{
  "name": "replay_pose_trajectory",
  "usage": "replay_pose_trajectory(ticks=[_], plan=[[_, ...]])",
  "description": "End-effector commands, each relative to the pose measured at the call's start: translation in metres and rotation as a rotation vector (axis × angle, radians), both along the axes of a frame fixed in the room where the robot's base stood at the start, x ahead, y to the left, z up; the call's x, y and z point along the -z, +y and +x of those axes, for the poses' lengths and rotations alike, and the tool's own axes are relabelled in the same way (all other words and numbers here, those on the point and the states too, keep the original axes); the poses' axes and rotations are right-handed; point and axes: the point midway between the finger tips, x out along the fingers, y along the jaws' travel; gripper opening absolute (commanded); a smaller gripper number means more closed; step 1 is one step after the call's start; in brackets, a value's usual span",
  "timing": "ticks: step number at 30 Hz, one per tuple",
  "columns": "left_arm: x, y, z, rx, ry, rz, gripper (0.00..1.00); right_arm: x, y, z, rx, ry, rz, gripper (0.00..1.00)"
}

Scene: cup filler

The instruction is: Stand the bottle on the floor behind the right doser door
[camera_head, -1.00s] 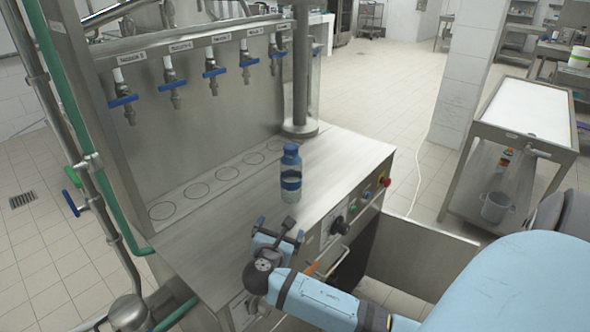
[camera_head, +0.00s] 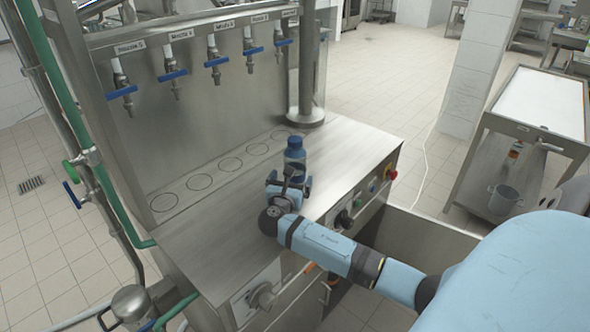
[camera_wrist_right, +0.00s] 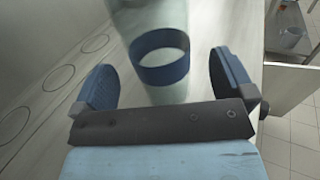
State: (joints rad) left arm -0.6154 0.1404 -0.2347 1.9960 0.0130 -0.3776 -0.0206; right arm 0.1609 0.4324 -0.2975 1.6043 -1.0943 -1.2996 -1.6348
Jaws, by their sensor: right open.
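The bottle (camera_head: 294,155), clear with a blue cap and a dark blue band, stands upright on the steel counter (camera_head: 215,235) near its front edge. My right gripper (camera_head: 289,184) is open at the bottle, low on its near side. In the right wrist view the bottle (camera_wrist_right: 160,22) shows between the two blue fingers of the gripper (camera_wrist_right: 164,82), with a gap on each side. A steel door panel (camera_head: 435,238) stands open at the right of the cabinet front. The floor behind it is mostly hidden by my right arm and the panel. My left gripper is not in view.
A row of blue-handled taps (camera_head: 213,62) hangs over marked circles at the counter's back. A round steel post (camera_head: 306,70) rises behind the bottle. Knobs and buttons (camera_head: 373,187) line the cabinet front. A white-topped cart (camera_head: 540,102) stands at the right.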

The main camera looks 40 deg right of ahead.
Motion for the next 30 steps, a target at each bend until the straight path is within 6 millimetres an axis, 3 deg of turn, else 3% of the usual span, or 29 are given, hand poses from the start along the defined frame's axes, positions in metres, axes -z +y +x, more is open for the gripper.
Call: replay_pose_trajectory(ticks=[5, 9, 17, 20, 27, 30], plan=[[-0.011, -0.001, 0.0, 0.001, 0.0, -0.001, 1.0, -0.011, -0.023, 0.016, 0.003, -0.001, -0.002, 1.0], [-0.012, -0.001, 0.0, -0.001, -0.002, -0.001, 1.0, -0.007, -0.036, 0.023, 0.001, 0.001, -0.001, 1.0], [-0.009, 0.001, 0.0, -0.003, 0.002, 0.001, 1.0, -0.006, -0.039, 0.025, 0.001, 0.001, 0.001, 1.0], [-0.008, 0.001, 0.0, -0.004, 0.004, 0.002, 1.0, -0.006, -0.039, 0.025, 0.0, 0.001, 0.001, 0.82], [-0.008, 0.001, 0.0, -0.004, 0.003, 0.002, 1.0, -0.007, -0.039, 0.025, 0.001, -0.001, 0.0, 0.26], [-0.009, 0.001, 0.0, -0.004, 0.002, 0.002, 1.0, -0.007, -0.039, 0.025, 0.001, -0.001, 0.0, 0.24]])
